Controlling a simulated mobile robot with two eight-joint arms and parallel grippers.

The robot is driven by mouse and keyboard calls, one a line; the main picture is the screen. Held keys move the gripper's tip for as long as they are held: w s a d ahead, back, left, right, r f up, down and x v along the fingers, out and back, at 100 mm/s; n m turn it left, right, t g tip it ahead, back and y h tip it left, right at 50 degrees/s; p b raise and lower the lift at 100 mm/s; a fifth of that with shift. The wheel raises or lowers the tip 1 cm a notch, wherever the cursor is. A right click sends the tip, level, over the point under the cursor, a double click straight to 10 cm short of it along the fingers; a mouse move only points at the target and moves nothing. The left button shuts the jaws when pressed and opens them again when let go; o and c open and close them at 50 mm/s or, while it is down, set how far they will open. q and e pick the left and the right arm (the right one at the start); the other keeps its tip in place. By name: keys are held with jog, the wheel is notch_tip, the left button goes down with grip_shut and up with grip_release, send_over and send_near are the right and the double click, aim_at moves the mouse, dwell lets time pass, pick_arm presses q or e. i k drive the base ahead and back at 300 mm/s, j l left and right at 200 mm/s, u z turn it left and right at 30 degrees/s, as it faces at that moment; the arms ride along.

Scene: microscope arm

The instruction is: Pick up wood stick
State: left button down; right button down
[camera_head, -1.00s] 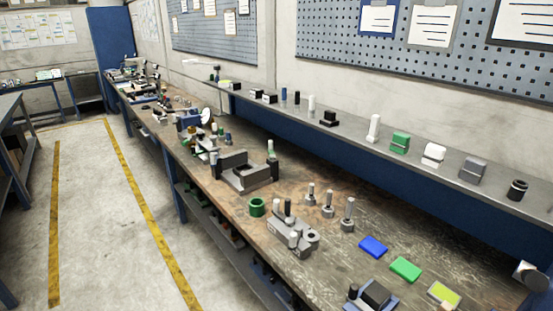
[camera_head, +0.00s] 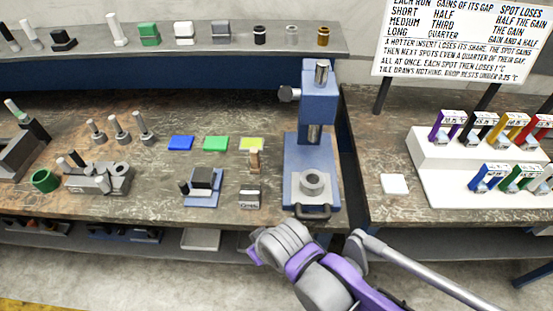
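A small brown upright piece (camera_head: 254,161), which looks like the wood stick, stands on the workbench just in front of a yellow-green pad (camera_head: 252,143). A small grey-and-white block (camera_head: 250,198) is in front of it. Part of one of my arms, grey and purple, comes in from the bottom right, nearer to me than the bench edge. No gripper fingers show on it. My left gripper is not in view, and no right gripper can be made out.
A blue press (camera_head: 318,105) stands right of the stick. A blue-based black block (camera_head: 204,186) is to its left, with blue (camera_head: 181,143) and green pads (camera_head: 215,143) behind. A white stepped rack (camera_head: 440,150) with coloured pieces stands on the right bench.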

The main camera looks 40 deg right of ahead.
aim_at(256, 167)
jog(key=z, duration=1.2)
